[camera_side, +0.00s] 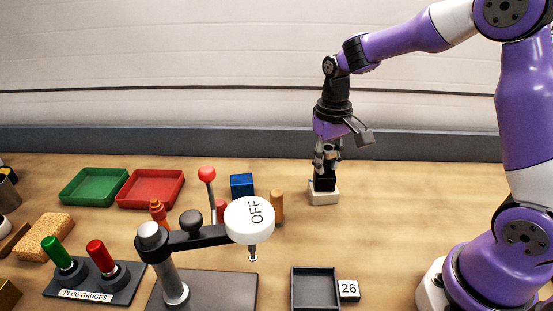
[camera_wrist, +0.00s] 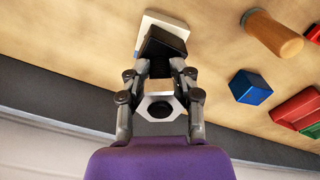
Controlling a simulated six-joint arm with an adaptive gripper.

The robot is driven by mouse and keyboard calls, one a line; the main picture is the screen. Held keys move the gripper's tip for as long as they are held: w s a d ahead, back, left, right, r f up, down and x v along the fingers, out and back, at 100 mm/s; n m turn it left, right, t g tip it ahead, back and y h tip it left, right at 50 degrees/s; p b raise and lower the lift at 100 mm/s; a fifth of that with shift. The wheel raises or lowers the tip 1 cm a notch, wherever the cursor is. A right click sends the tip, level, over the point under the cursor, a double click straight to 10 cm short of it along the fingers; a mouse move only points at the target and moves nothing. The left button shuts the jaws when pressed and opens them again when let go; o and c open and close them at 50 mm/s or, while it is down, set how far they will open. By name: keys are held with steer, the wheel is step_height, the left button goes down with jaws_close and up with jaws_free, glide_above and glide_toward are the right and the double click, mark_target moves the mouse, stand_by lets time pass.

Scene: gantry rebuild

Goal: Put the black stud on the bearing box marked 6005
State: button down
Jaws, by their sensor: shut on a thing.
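My gripper (camera_side: 325,170) points straight down at the back of the bench, right of centre. It is shut on a dark, blocky piece (camera_side: 324,183), which looks like the black stud. In the wrist view the fingertips (camera_wrist: 161,66) close on the sides of this black piece (camera_wrist: 164,43). Directly beneath it is a small white box (camera_side: 323,198), also seen in the wrist view (camera_wrist: 150,22). The black piece appears to be on or just above the white box; I cannot tell whether they touch. No 6005 mark is readable.
A blue block (camera_side: 241,184) and a wooden cylinder (camera_side: 277,207) stand left of the white box. A black tray (camera_side: 315,289) with a 26 label is at front. The bench right of the box is clear.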

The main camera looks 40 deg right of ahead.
steer(key=shift+f, duration=0.15)
steer(key=c, duration=0.5)
jaws_free()
steer(key=shift+c, duration=0.2)
steer(key=r, duration=1.3)
steer(key=shift+s+a, duration=0.2)
steer(key=shift+s, duration=0.2)
steer(key=s+a+f+n+t, duration=0.1)
steer(key=s+a+t, duration=0.1)
steer(key=s, duration=0.3)
steer(key=s+a+f+n+t, duration=0.1)
steer(key=s+a+n+t, duration=0.1)
steer(key=s, duration=0.4)
steer(key=shift+s+f+t, duration=0.3)
steer(key=shift+t, duration=0.5)
